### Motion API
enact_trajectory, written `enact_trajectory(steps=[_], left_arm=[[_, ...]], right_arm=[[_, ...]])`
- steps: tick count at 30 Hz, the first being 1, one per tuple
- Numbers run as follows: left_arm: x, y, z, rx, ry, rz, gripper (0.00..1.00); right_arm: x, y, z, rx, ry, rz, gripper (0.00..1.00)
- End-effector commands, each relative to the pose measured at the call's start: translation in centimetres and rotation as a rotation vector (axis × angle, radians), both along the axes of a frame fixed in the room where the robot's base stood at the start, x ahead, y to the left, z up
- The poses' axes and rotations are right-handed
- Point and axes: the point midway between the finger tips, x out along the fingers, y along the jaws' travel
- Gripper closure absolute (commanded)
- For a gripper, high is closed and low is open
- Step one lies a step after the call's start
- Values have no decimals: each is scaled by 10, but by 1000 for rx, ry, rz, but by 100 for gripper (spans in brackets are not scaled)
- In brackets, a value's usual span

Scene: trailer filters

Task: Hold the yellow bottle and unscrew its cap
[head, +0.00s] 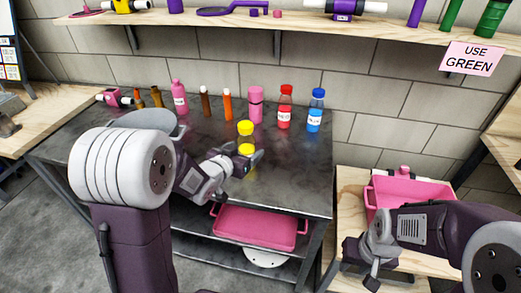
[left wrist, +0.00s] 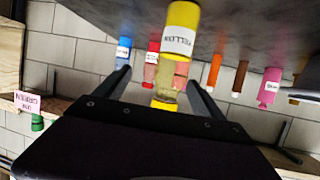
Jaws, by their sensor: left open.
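The yellow bottle (head: 246,149) stands upright on the dark table with its yellow cap (head: 245,127) on top. My left gripper (head: 249,162) is low at the bottle's near side, with its fingers open. In the left wrist view, which is upside down, the labelled yellow bottle (left wrist: 181,35) appears between the two spread fingers of the left gripper (left wrist: 158,79), with clear gaps on both sides. Its cap (left wrist: 166,103) points down in that picture. My right gripper (head: 366,264) hangs at the lower right, away from the bottle, and its finger opening is unclear.
Behind stand a pink bottle (head: 256,104), a red bottle (head: 285,106), a blue bottle (head: 316,110) and several smaller ones. A pink tray (head: 262,228) lies on the shelf below. A pink bin (head: 420,191) is at right. The table right of the yellow bottle is clear.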

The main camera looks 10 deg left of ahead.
Motion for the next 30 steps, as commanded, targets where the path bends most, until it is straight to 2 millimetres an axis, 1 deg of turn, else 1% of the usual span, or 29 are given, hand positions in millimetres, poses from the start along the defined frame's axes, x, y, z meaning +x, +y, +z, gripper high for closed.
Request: enact_trajectory(steps=[1, 4, 7, 10, 14, 21, 27, 30], left_arm=[[0, 4, -20, 1, 8, 6, 21], [1, 10, -39, -1, 25, 20, 21], [0, 15, -51, -2, 34, 30, 21], [0, 17, -56, -2, 38, 36, 21], [1, 18, -56, -3, 38, 38, 21], [31, 13, -69, -3, 39, 37, 21], [40, 12, -72, -3, 38, 38, 21], [58, 10, -78, -3, 38, 38, 21]], right_arm=[[0, 0, -16, 0, 0, 0, 64], [0, 0, -27, 0, 0, 0, 64], [0, 0, -35, 0, 0, 0, 64], [0, 0, -39, 0, 0, 0, 64], [0, 0, -38, 0, 0, 0, 64], [0, 0, -43, 0, 0, 0, 64], [0, 0, -44, 0, 0, 0, 64], [0, 0, -46, 0, 0, 0, 64]])
